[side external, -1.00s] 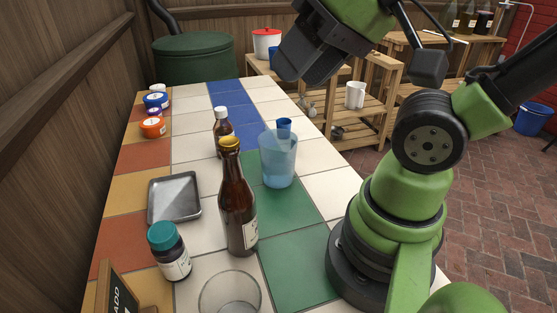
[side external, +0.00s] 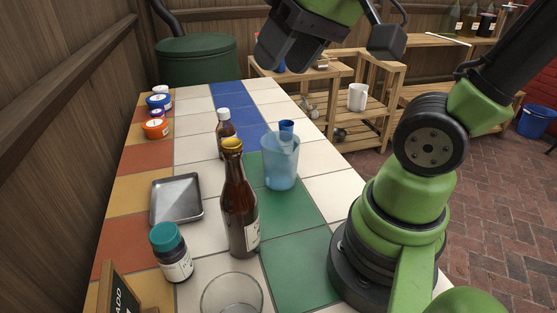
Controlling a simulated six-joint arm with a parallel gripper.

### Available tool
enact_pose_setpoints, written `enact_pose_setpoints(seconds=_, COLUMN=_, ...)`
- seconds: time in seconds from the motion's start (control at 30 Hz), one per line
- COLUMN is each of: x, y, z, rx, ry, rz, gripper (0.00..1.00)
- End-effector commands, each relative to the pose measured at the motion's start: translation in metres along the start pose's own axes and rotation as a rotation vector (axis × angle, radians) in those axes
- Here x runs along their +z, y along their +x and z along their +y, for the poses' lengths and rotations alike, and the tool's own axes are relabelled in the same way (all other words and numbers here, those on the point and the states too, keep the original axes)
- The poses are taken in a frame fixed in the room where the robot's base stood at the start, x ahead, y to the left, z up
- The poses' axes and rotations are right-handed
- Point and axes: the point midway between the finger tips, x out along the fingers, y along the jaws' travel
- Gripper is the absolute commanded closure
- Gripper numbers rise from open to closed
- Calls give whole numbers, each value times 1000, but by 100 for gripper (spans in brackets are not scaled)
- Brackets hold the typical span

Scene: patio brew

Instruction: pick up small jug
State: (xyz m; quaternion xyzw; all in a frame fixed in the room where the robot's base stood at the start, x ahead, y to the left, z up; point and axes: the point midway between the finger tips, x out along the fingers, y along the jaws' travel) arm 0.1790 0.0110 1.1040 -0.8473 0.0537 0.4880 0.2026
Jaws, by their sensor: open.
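A translucent blue jug (side external: 281,168) stands upright on the tiled table, right of the brown bottles. A small darker blue item (side external: 286,126) shows at its rim; I cannot tell whether it is inside or behind the jug. My gripper (side external: 268,56) is open, high above the far part of the table, apart from the jug. Its fingers are dark and hard to make out.
A tall brown bottle (side external: 240,212) stands close left of the jug, with a smaller brown bottle (side external: 225,140) behind. A metal tray (side external: 177,198), teal-capped jar (side external: 171,253) and clear glass (side external: 232,296) are nearer. Green tiles (side external: 299,265) in front are clear.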

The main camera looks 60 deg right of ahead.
Motion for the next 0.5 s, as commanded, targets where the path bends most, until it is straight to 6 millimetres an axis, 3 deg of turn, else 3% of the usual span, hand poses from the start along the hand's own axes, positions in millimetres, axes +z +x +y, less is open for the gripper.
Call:
enact_pose_setpoints(seconds=0.1, x=-38, y=21, z=11, rx=81, ry=23, rz=-66, gripper=55)
enact_pose_setpoints(seconds=0.27, x=-82, y=58, z=40, rx=172, ry=48, rz=-159, gripper=55)
enact_pose_setpoints(seconds=0.5, x=-121, y=129, z=109, rx=274, ry=95, rz=-311, gripper=55)
